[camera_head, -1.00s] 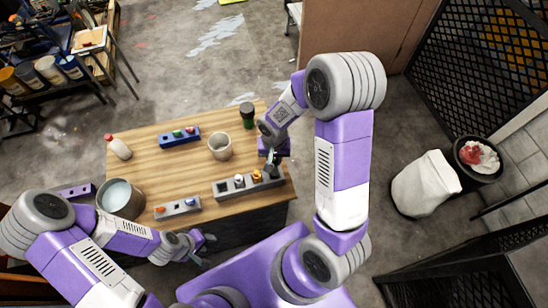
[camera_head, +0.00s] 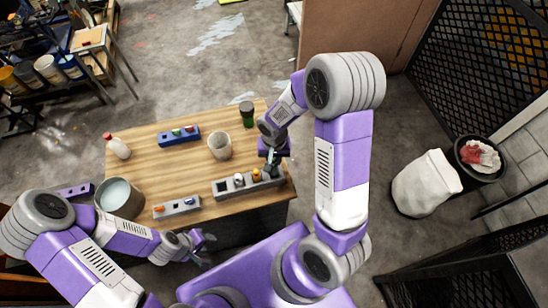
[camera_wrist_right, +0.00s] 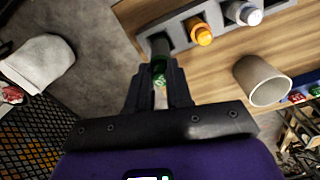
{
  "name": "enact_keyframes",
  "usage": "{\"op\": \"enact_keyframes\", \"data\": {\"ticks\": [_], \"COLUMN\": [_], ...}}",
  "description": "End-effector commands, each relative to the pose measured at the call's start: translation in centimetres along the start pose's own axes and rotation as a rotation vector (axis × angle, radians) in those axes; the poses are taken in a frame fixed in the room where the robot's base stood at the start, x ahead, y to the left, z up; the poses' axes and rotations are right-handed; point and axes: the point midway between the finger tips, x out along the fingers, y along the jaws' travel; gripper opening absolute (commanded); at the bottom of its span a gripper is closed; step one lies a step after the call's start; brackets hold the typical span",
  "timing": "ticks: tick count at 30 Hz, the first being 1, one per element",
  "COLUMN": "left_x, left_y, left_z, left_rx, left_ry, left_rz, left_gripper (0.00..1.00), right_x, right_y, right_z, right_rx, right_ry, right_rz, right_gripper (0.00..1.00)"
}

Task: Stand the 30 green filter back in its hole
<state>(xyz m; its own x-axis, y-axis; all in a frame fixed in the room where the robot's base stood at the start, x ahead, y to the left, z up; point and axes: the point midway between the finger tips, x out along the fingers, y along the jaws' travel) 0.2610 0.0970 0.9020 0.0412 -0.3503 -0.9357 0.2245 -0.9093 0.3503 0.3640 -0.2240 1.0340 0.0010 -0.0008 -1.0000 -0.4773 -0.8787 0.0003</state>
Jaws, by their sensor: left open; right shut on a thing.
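My right gripper (camera_head: 272,162) is shut on the green filter (camera_wrist_right: 158,68), of which a small green part shows between the fingertips in the right wrist view. The gripper points down at the right end of the long grey holder (camera_head: 224,188), which also shows in the right wrist view (camera_wrist_right: 179,35). The filter's lower end is at or just over the end hole; I cannot tell whether it is inside. A white filter (camera_head: 239,180) and an orange filter (camera_head: 257,175) stand in this holder. My left gripper (camera_head: 204,248) is open and empty off the table's front edge.
A beige cup (camera_head: 220,146), dark green jar (camera_head: 247,113) and blue holder (camera_head: 178,138) stand farther back on the wooden table (camera_head: 150,170). A second grey holder (camera_head: 177,208), metal pot (camera_head: 120,198) and white bottle (camera_head: 119,148) are to the left.

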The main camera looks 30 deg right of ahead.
Motion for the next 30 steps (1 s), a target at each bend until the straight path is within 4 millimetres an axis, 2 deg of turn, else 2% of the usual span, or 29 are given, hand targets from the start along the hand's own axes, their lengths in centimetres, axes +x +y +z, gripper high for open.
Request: {"op": "enact_keyframes", "data": {"ticks": [30], "left_x": [0.91], "left_y": [-0.34], "left_z": [-0.04], "left_rx": [0.000], "left_ry": [0.000], "left_rz": [0.000], "left_gripper": [0.43], "right_x": [0.94], "right_y": [-0.01], "right_z": [-0.01], "right_rx": [0.000], "right_ry": [0.000], "right_rz": [0.000], "right_gripper": [0.00]}}
